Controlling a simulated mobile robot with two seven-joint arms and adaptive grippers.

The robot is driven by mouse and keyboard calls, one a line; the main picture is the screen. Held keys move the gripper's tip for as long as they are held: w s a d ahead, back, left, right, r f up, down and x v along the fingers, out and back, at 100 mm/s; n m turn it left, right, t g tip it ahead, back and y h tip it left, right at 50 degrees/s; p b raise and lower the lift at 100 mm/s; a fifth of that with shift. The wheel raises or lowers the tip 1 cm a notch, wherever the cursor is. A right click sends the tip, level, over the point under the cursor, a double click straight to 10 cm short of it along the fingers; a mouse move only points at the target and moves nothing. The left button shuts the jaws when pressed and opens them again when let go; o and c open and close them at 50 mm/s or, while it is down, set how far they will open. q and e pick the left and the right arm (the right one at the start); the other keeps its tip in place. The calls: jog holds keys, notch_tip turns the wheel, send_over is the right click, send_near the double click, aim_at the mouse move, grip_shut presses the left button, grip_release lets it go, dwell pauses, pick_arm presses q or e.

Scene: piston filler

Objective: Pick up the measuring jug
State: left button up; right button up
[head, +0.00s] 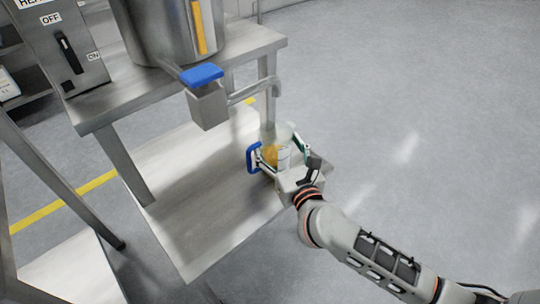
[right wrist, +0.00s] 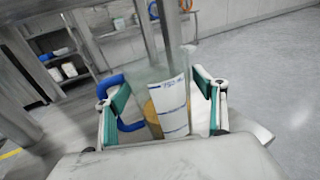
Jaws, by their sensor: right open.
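The measuring jug (head: 270,152) is clear with a blue handle and stands at the right edge of the lower shelf, holding something orange-yellow. It also shows in the right wrist view (right wrist: 172,105), with a white label facing me and its blue handle on the left. My right gripper (head: 282,153) is open, with its fingers on either side of the jug. In the right wrist view the teal finger pads (right wrist: 162,103) flank the jug; I cannot tell whether they touch it. The jug's lower part is hidden behind my gripper. My left gripper is not in view.
Above the shelf (head: 190,220) is a steel table (head: 255,45) with a large metal vessel (head: 165,25). A blue-handled valve (head: 205,95) and spout jut out near the jug. A switch box (head: 60,45) stands at left. The floor on the right is clear.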

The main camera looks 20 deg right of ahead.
jog(key=shift+w, duration=0.6)
jog(key=c, duration=1.4)
jog(key=shift+o, duration=0.2)
jog(key=shift+r, duration=0.1)
jog(key=shift+r, duration=0.1)
